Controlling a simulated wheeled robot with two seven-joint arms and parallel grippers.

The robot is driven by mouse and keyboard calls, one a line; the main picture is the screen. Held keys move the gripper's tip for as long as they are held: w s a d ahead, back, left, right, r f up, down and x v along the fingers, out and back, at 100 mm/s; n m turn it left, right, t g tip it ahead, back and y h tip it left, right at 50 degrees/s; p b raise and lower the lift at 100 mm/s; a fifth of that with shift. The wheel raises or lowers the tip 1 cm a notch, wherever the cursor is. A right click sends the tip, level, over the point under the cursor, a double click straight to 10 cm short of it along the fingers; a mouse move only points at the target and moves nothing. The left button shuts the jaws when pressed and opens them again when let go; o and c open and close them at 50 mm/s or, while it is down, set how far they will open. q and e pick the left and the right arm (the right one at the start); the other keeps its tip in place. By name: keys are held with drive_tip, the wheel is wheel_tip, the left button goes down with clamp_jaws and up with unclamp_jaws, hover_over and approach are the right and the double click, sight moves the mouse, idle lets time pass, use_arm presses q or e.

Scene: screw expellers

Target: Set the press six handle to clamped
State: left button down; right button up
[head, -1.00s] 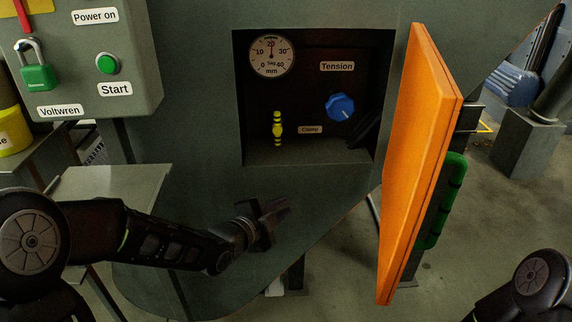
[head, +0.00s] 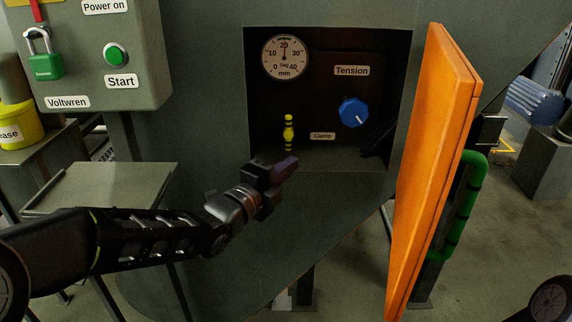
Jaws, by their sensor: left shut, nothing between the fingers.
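The yellow and black clamp handle (head: 288,133) stands upright inside the recess of the press, left of the "Clamp" label (head: 322,136). My left gripper (head: 290,165) is shut and empty. It is at the lower front edge of the recess, below the handle and apart from it in the picture. My right gripper is out of view; only a bit of my right arm shows at the bottom right corner. No sign of the press number shows.
The recess also holds a blue tension knob (head: 353,112) and a round sag gauge (head: 285,57). An orange door (head: 432,165) stands open on the right. A control box (head: 100,85) with a green start button and a padlock hangs at left, above a grey side table (head: 100,188).

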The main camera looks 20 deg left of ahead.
sight(308, 165)
use_arm(q)
drive_tip(key=x, duration=0.8)
drive_tip(key=shift+w+d+f, duration=0.1)
drive_tip(key=shift+w+a+p, duration=0.1)
drive_tip(key=shift+a+p, duration=0.25)
drive_tip(key=shift+a, duration=1.65)
